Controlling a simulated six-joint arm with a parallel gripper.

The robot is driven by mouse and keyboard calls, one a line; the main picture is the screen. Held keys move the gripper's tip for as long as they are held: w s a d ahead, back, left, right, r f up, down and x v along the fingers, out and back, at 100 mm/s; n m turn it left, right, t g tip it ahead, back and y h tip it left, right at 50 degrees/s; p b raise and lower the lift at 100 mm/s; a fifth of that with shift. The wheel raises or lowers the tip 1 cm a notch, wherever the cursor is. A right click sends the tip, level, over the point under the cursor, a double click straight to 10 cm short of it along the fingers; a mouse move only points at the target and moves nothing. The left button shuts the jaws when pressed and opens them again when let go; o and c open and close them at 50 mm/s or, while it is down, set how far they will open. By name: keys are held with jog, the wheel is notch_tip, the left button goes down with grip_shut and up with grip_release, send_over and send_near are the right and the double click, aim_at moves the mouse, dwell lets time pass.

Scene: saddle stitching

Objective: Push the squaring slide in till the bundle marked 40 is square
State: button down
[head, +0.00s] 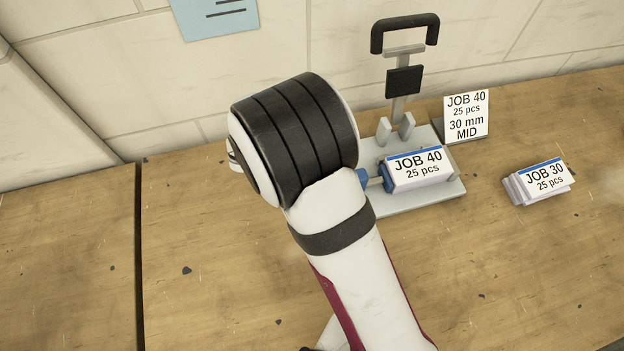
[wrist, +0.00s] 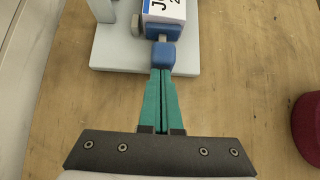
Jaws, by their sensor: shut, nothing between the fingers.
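The bundle marked JOB 40 (head: 420,172) lies on the grey base plate of the stitcher (head: 426,198), with a white label and blue stripe on top. Its near end also shows in the wrist view (wrist: 166,11). Its edges look fairly even, but I cannot tell whether it is fully square. The squaring slide's blue pusher (head: 387,178) is at the bundle's left end, seemingly against it. A short grey rod joins it to a blue knob (wrist: 164,53). My gripper (wrist: 162,72) is shut and empty, its green fingertips at the knob, apparently touching it. My arm hides the gripper in the head view.
A ragged bundle marked JOB 30 (head: 541,182) lies on the wooden bench to the right. A job card (head: 466,115) reading 30 mm MID stands behind the base. The stitcher's upright with black handle (head: 405,32) rises at the back. The bench's left side is clear.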

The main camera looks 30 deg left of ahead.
jog(key=s+a, duration=0.3)
jog(key=shift+s+a, duration=0.1)
jog(key=shift+a, duration=0.05)
jog(key=v, duration=1)
jog(key=w+d+r+m+g+y, duration=0.1)
jog(key=d+r+m+g, duration=0.2)
jog(key=d+m, duration=0.5)
jog(key=w+d+r+m+g, duration=0.1)
jog(key=d+r+m+g, duration=0.3)
jog(key=d, duration=0.6)
jog(key=s+d+m+y, duration=0.7)
jog(key=s+d+m, duration=0.3)
jog(key=m, duration=1)
jog(key=shift+s+r+m, duration=0.2)
jog(key=shift+r+m, duration=0.1)
jog(key=shift+r, duration=0.15)
